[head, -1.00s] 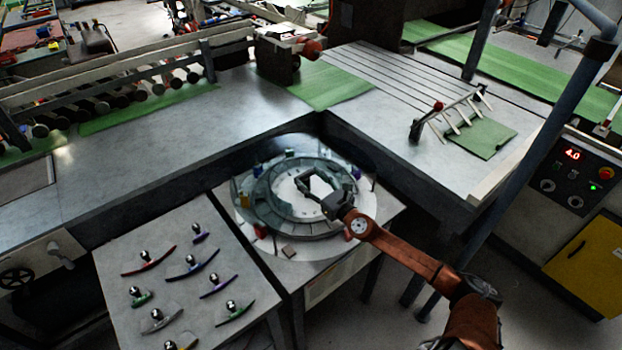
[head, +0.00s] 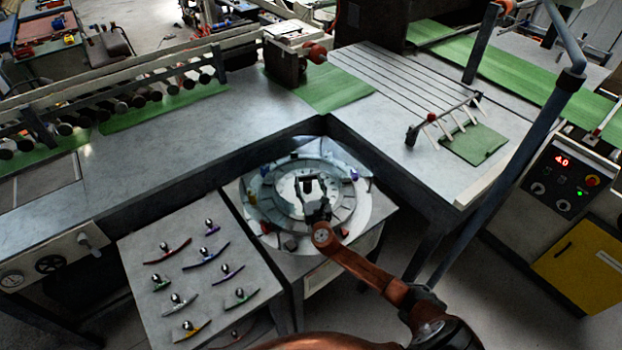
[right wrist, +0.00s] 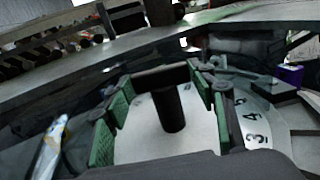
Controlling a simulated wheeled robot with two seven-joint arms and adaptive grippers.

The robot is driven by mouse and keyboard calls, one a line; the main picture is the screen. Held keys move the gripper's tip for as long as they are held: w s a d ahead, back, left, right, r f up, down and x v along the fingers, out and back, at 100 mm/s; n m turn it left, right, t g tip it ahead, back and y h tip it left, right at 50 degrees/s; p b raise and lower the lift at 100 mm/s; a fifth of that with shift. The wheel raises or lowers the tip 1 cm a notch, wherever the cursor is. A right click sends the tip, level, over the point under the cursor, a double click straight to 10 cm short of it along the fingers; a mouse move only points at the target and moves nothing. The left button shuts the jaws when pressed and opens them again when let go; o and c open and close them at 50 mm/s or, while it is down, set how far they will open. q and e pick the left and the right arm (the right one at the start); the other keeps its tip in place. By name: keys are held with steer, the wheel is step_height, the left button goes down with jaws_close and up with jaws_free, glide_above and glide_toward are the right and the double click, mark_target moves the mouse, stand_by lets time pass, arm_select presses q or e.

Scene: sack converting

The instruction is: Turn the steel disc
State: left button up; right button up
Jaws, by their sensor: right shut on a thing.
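The steel disc (head: 290,196) is a pale round plate inside a ring of grey segments on the stand in the middle of the head view. In the right wrist view its bright face (right wrist: 200,135) carries numbers such as 3, 4 and 5 at the right. A black T-shaped handle (right wrist: 172,110) stands on it. My right gripper (head: 309,183) is over the disc's middle. My left gripper is not in view.
A side table (head: 140,262) at the lower left holds several knobbed pieces with coloured curved edges. Small coloured blocks sit around the ring, including a purple one (right wrist: 290,76). Grey benches border the stand behind and right. A blue-grey post (head: 500,180) rises at the right.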

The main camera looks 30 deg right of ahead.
steer(key=shift+a+r+m+g+h+p, duration=0.1)
steer(key=shift+m+g+h+p, duration=0.2)
steer(key=shift+m+h, duration=0.3)
steer(key=shift+w+h, duration=0.1)
steer(key=shift+h, duration=0.3)
steer(key=o, duration=1.7)
step_height(320, 180, up, 10)
steer(key=shift+f, duration=0.1)
